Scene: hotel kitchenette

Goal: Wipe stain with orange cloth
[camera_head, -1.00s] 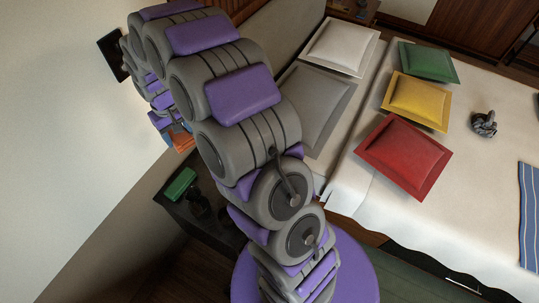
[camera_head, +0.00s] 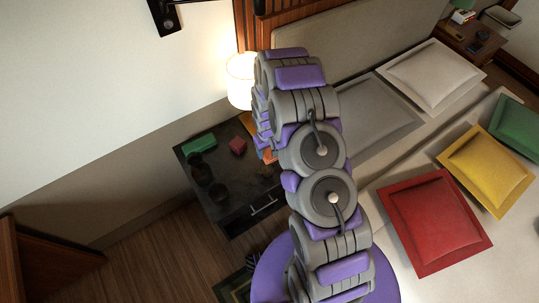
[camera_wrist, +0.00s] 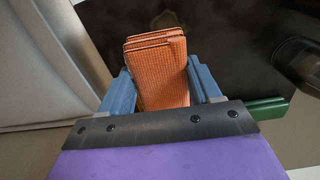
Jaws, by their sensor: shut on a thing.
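My gripper (camera_wrist: 158,68) is shut on the folded orange cloth (camera_wrist: 160,90), which sits between its two blue fingers in the wrist view. The cloth's far end points at the black top of the nightstand (camera_wrist: 225,45). A faint brownish stain (camera_wrist: 165,19) shows on that top just beyond the cloth. I cannot tell whether the cloth touches the surface. In the head view the nightstand (camera_head: 232,205) stands left of my arm, and a bit of the orange cloth (camera_head: 268,155) shows over its right side. My arm mostly hides the gripper there.
The bed with a red cushion (camera_head: 434,219) is to the right. A wall is to the left.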

